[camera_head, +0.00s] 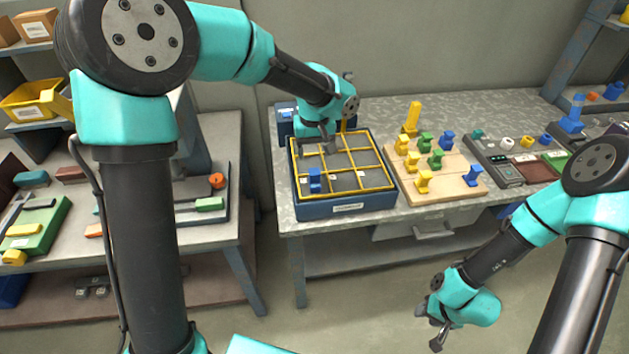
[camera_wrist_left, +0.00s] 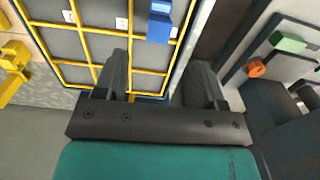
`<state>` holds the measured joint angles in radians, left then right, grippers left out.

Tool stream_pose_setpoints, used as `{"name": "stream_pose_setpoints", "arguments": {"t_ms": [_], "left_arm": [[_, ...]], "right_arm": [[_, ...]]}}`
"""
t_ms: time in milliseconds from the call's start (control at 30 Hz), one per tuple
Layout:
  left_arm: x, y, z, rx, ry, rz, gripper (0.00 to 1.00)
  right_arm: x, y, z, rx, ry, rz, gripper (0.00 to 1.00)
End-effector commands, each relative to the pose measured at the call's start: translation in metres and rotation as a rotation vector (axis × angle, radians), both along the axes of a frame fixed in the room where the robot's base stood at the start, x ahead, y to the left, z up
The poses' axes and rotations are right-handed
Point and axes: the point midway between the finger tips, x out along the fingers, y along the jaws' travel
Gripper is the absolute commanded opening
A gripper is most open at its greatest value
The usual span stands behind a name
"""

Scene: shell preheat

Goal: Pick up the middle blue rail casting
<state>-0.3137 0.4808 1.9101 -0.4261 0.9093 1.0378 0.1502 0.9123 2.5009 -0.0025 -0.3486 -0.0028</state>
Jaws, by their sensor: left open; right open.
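Another blue casting (camera_head: 316,180) stands in the front left compartment of the yellow-gridded blue tray (camera_head: 345,210). It also shows in the left wrist view (camera_wrist_left: 159,22), ahead of the fingers. My left gripper (camera_head: 318,147) is open and empty over the back part of the tray, well left of the board. My right gripper (camera_head: 438,338) is open at the lower right, apart from the table.
Yellow castings (camera_head: 424,181) and green castings (camera_head: 425,139) stand close around the middle blue one. A taller yellow piece (camera_head: 412,118) is at the board's back edge. A grey device (camera_head: 500,167) lies right of the board. A shelf (camera_head: 30,130) is at far left.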

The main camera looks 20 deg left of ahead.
Motion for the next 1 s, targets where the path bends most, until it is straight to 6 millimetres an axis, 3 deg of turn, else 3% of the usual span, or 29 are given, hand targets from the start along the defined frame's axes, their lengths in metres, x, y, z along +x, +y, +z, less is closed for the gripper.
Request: {"name": "stream_pose_setpoints", "arguments": {"t_ms": [300,767,1000], "left_arm": [[0.000,0.000,-0.049,0.001,0.002,0.000,0.64],[0.000,0.000,-0.056,0.000,0.000,0.000,0.64],[0.003,0.001,-0.082,0.001,0.003,0.000,0.64]], "right_arm": [[0.000,0.000,0.000,0.000,0.000,0.000,0.43],[0.000,0.000,0.000,0.000,0.000,0.000,0.43],[0.000,0.000,0.000,0.000,0.000,0.000,0.43]]}}
